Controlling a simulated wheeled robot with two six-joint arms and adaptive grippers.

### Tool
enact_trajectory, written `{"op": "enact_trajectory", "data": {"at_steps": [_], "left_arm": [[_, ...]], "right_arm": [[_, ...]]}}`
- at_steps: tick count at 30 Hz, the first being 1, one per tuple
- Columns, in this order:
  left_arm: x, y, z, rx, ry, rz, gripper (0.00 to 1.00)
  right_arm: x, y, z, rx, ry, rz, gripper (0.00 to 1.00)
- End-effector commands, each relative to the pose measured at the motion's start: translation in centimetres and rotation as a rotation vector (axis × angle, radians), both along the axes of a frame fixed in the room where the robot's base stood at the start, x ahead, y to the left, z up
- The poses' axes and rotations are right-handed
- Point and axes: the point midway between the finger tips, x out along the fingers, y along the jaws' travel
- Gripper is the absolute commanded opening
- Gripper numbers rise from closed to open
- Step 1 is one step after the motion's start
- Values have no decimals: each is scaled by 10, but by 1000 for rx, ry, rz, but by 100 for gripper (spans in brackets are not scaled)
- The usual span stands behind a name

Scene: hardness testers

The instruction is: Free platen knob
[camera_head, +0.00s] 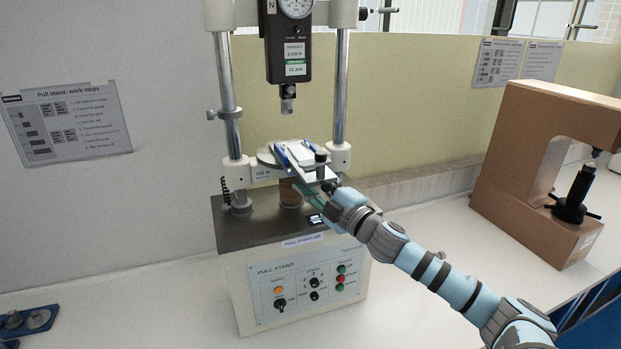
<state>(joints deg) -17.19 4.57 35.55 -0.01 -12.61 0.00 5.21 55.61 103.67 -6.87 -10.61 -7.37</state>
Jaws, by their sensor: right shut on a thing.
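The pull stand (305,290) stands on the bench, with a round platen (268,156) low between its two posts. A blue and white clamp fixture (297,155) with a black upright screw knob (321,158) lies on the platen. A brown cylindrical column (290,193) shows below it. My right gripper (309,197) reaches in from the right, just under the platen's front edge, beside this column. It is shut on the platen knob, which its fingers mostly hide. My left gripper is not in view.
The control panel (305,289) is on the stand's front. A brown tester (530,170) stands at the right. A blue tray (30,322) lies at the lower left. The bench between is clear.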

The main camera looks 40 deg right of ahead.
Motion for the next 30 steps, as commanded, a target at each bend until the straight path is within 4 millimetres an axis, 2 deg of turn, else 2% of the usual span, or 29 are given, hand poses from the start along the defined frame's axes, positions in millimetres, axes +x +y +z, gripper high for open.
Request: {"op": "enact_trajectory", "data": {"at_steps": [8,20,21,24,25,30], "left_arm": [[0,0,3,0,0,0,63],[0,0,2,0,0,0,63],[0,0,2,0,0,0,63],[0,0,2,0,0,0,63],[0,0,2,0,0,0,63],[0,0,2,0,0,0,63]], "right_arm": [[0,0,-1,-64,24,-1,0],[0,0,-1,-70,27,-1,0],[0,0,-2,-70,27,-1,21],[0,0,-1,-70,27,-1,37],[0,0,-1,-70,27,-1,40],[0,0,0,-71,24,-1,40]]}}
